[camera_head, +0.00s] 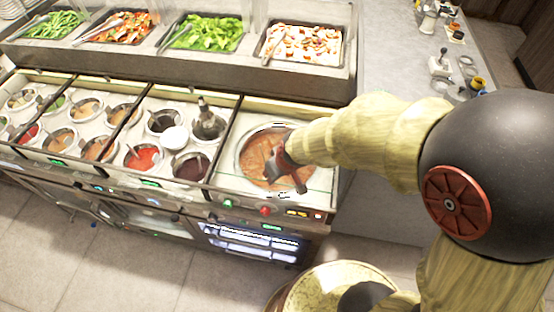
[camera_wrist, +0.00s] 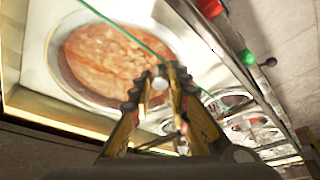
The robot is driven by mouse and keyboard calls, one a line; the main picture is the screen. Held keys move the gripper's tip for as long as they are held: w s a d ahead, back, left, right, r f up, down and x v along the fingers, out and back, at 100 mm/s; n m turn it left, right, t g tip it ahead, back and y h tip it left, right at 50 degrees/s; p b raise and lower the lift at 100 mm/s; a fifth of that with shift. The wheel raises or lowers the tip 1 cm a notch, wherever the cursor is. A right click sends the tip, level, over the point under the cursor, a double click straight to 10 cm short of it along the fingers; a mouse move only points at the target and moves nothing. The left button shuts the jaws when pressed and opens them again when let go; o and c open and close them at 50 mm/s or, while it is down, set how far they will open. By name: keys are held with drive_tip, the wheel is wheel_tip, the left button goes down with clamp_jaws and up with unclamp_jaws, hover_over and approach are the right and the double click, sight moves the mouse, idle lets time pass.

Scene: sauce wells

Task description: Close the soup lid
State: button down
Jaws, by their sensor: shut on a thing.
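The soup well (camera_head: 246,160) is at the right end of the counter and holds orange-red soup (camera_wrist: 105,62). A thin green line (camera_wrist: 133,37) crosses above the well in the wrist view; it looks like the edge of a clear soup lid, whose full outline I cannot make out. My gripper (camera_head: 296,184) is over the front right part of the well. In the wrist view its fingertips (camera_wrist: 160,80) are closed on a small pale piece, apparently the lid's knob. How far the lid is tilted is unclear.
Several sauce wells with ladles (camera_head: 142,157) fill the counter to the left. Food trays (camera_head: 205,33) stand on the raised shelf behind. Red and green knobs (camera_head: 265,211) line the front panel. A grey counter (camera_head: 385,60) with small items lies at the right.

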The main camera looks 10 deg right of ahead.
drive_tip(key=shift+s+a, duration=0.15)
drive_tip(key=shift+s, duration=0.2)
drive_tip(key=c, duration=1.7)
unclamp_jaws()
drive_tip(key=shift+r, duration=0.15)
drive_tip(key=v, duration=1.1)
drive_tip(key=shift+s+r, duration=0.3)
